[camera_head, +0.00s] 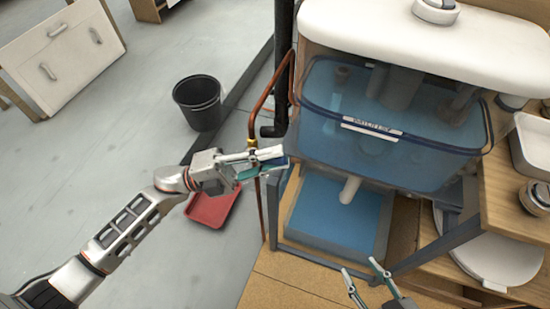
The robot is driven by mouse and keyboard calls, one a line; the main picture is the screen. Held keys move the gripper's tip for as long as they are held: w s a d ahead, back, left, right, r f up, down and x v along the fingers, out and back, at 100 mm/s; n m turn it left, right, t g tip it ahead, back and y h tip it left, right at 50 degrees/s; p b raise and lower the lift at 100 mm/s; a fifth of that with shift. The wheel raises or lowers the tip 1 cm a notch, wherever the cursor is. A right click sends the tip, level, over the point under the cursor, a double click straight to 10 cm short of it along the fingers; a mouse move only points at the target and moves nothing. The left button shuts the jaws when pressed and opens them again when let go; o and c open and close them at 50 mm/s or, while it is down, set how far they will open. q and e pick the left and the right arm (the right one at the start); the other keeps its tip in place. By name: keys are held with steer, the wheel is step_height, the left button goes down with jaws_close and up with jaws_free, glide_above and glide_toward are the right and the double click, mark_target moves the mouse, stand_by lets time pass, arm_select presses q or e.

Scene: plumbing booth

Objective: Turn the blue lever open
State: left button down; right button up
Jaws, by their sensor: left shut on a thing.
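The blue lever (280,162) is a small blue piece beside the copper pipe (266,100), left of the clear water tank. My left gripper (268,159) reaches in from the left and is shut on the lever. Its fingers cover most of the lever, so its exact angle is hard to tell. A brass fitting (252,143) on the pipe shows just above the fingers. My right gripper (361,268) is at the bottom edge, its two fingertips apart, with nothing between them.
The clear tank (390,150) of blue water with a white lid (430,38) stands close right of my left gripper. A blue basin (335,215) is below it. A black bucket (198,103) and red dustpan (212,208) are on the floor. Wooden shelving (515,200) is at right.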

arm_select(q)
steer(key=shift+a+r+n+t+h+b, duration=0.15)
steer(key=shift+a+n+t+h+b, duration=0.1)
steer(key=shift+n+t+h+b, duration=0.4)
steer(key=shift+w+a+r+n+h+b, duration=0.15)
steer(key=shift+r+n+h+b, duration=0.15)
steer(key=shift+r+h, duration=0.2)
arm_select(e)
steer(key=shift+m+t+y, duration=0.5)
steer(key=w+a+r, duration=0.2)
steer(key=a, duration=0.1)
steer(key=shift+a+r, duration=0.2)
steer(key=shift+r, duration=0.2)
steer(key=shift+s, duration=0.1)
arm_select(q)
steer(key=c, duration=1.9)
jaws_free()
steer(key=shift+r, duration=0.1)
arm_select(e)
steer(key=shift+s+f, duration=0.15)
steer(key=shift+f, duration=0.1)
arm_select(q)
steer(key=v, duration=1.2)
